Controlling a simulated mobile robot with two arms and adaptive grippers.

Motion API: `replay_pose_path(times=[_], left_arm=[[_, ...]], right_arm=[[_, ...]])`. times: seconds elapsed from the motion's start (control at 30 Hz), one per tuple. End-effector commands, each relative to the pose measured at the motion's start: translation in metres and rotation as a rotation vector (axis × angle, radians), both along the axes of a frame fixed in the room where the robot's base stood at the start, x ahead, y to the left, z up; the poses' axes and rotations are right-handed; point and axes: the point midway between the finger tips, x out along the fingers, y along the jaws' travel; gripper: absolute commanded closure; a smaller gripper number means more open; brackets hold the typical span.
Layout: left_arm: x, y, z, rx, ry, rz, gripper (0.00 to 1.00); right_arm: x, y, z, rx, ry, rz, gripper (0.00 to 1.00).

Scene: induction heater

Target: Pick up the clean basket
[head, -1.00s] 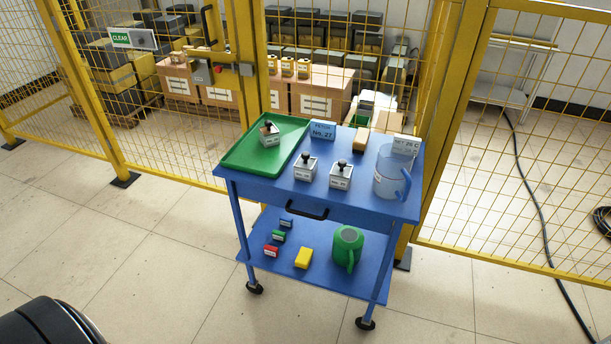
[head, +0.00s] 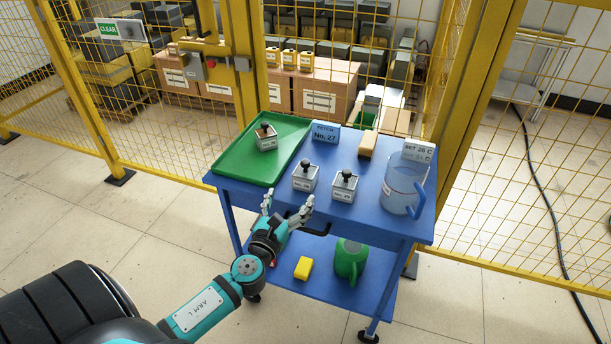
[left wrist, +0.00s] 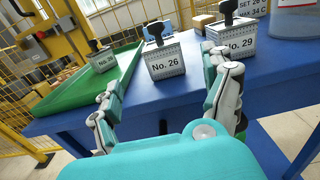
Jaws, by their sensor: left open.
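Small pale baskets with black knob handles stand on the blue cart (head: 283,190). One basket (head: 266,141) sits in the green tray (head: 232,163); its number is unclear. Two more stand side by side on the cart top: the left basket (head: 305,180) reads No. 26 in the left wrist view (left wrist: 165,62), and the right basket (head: 343,189) reads No. 29 there (left wrist: 230,45). Which basket is clean I cannot tell. My left gripper (head: 287,200) is open and empty at the cart's front edge, before the No. 26 basket. My right gripper is not in view.
A sign (head: 325,133) reads FETCH No. 27. A tan block (head: 368,144), a temperature sign (head: 418,151) and a bluish jug (head: 402,190) stand on the cart. The lower shelf holds a yellow block (head: 303,268) and a green can (head: 349,260). Yellow mesh fencing stands behind.

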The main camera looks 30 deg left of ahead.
Motion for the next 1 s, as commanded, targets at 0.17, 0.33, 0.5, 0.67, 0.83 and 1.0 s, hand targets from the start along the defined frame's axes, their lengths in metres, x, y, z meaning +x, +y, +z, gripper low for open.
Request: replay_pose_path(times=[0.17, 0.33, 0.5, 0.67, 0.83, 1.0], left_arm=[[0.035, 0.009, 0.001, -0.001, -0.002, 0.001, 0.17], [0.05, 0.012, -0.001, -0.001, 0.001, 0.0, 0.17], [0.064, 0.013, 0.001, -0.002, -0.001, 0.0, 0.17], [0.089, 0.017, 0.002, -0.003, -0.001, 0.001, 0.17], [0.103, 0.02, 0.001, -0.003, 0.001, 0.0, 0.17], [0.103, 0.02, 0.001, -0.003, 0.001, -0.001, 0.17]], right_arm=[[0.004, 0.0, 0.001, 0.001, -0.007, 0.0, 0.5], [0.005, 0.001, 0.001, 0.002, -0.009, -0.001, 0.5], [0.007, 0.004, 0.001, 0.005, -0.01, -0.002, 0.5], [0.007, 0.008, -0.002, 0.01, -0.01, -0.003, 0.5], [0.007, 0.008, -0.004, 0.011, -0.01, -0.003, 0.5], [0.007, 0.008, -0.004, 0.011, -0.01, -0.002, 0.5]])
